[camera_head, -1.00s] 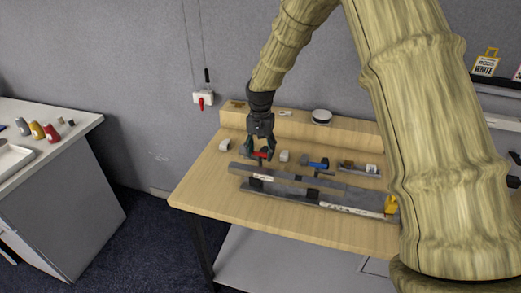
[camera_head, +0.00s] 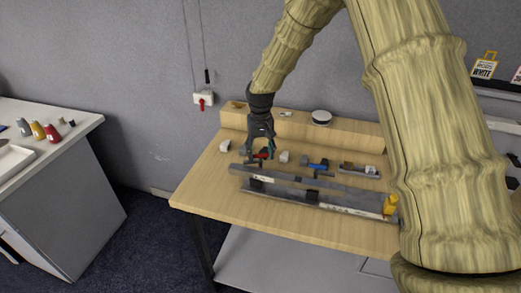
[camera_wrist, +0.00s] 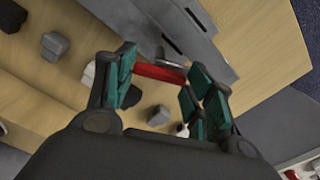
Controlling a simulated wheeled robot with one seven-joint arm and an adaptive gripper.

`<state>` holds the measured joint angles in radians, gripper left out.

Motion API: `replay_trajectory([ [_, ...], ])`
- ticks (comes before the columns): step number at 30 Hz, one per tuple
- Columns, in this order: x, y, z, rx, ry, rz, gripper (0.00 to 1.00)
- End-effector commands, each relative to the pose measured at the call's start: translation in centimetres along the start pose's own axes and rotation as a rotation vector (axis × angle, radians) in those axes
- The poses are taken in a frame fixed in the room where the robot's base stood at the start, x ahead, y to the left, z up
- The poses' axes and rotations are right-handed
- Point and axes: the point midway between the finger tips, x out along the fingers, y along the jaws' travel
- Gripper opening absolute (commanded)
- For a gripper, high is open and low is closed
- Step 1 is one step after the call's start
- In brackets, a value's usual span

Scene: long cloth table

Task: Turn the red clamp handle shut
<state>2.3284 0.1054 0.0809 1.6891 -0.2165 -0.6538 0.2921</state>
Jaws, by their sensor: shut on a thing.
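The red clamp handle (camera_wrist: 158,73) lies between the two teal finger pads of my gripper (camera_wrist: 160,82) in the wrist view. The fingers are shut on it, one pad at each end of the red bar. In the head view my gripper (camera_head: 260,150) points down over the left part of the bench, and a small piece of the red handle (camera_head: 262,156) shows at its fingertips. The rest of the clamp is mostly hidden by the fingers in the head view.
Long grey metal rails (camera_head: 300,181) lie in front of the gripper. A blue-handled clamp (camera_head: 318,164) and small grey blocks (camera_head: 284,156) are to the right and near. A wooden ledge (camera_head: 290,124) runs along the back. A yellow piece (camera_head: 390,204) stands at the right rail end.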

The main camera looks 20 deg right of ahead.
Motion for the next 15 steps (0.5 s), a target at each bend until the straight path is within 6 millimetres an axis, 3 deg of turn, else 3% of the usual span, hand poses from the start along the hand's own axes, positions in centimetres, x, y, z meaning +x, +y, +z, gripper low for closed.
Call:
replay_trajectory([
  [15, -0.15, 0.09, -0.06, -0.491, 0.001, 0.000, 0.30],
])
